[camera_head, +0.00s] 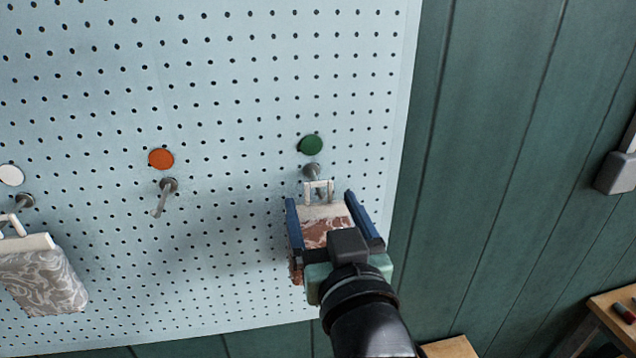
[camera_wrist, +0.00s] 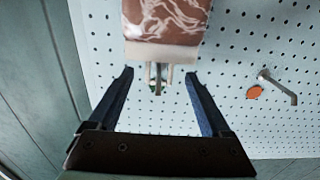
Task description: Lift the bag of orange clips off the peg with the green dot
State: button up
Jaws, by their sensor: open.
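The green dot (camera_head: 310,145) is on the pegboard at the upper right, with a grey peg (camera_head: 312,171) just below it. A bag with a brown-orange and white swirled pattern (camera_head: 320,231) hangs there by a white loop handle (camera_head: 318,189). My gripper (camera_head: 335,213) is open, its two blue fingers on either side of the bag in the head view. In the wrist view the bag (camera_wrist: 166,20) shows beyond the fingertips of my gripper (camera_wrist: 160,73), with its handle (camera_wrist: 158,75) between the fingertips. I cannot tell whether the fingers touch it.
An orange dot (camera_head: 161,159) marks a bare peg (camera_head: 165,197) to the left. A grey patterned bag (camera_head: 42,280) hangs under a white dot (camera_head: 11,175) at far left. Green wall and a grey box (camera_head: 617,172) are right of the pegboard (camera_head: 230,240).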

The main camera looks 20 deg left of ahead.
aim_at(319, 191)
jog(key=shift+p+x, duration=0.55)
jog(key=shift+x, duration=1.25)
grip_shut()
